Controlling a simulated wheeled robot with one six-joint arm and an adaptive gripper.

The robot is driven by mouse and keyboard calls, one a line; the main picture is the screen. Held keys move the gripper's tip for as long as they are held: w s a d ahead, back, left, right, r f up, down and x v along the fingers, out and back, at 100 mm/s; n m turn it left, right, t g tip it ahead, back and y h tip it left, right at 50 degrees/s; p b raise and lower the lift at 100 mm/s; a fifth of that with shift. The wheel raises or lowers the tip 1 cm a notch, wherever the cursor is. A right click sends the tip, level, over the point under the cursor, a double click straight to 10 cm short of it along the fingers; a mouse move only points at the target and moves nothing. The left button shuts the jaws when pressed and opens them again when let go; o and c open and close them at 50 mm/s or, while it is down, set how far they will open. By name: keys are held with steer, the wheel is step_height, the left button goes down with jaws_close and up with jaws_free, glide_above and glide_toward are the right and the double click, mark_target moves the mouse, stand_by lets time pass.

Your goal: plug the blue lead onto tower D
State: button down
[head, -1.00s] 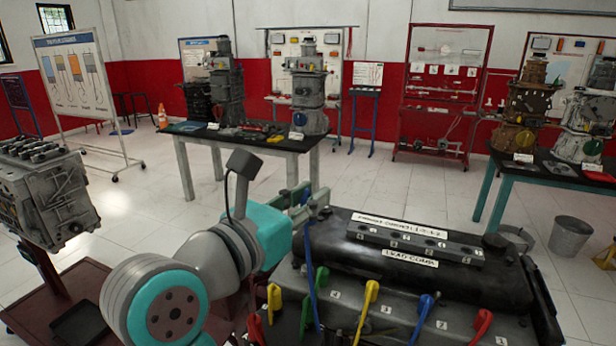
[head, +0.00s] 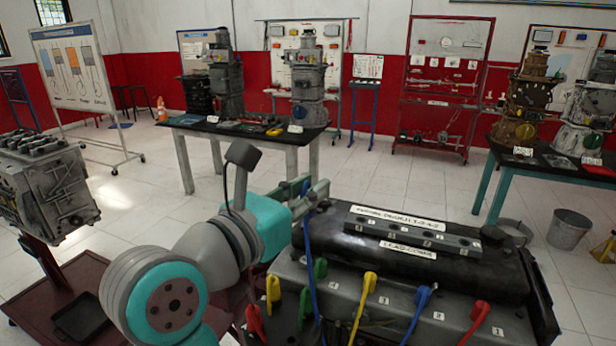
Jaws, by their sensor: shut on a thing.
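My gripper (head: 318,192) is above the left end of the black engine cover, with its fingers shut. A blue lead (head: 309,262) hangs from the gripper as a slack cable down to the front of the engine; a bit of blue shows between the fingers, but its end is mostly hidden. A second blue lead boot (head: 421,299) stands at the front of the engine, between a yellow and a red one. The marks on the engine are too small to pick out tower D.
A black bar (head: 415,231) with small numbered tags lies on the cover, behind a "LEAD COMB" label (head: 408,249). An engine (head: 45,190) on a stand is at left.

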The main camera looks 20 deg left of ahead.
steer(key=s, duration=0.9)
stand_by(0.3)
steer(key=shift+f, duration=0.1)
step_height(320, 180, down, 10)
stand_by(1.7)
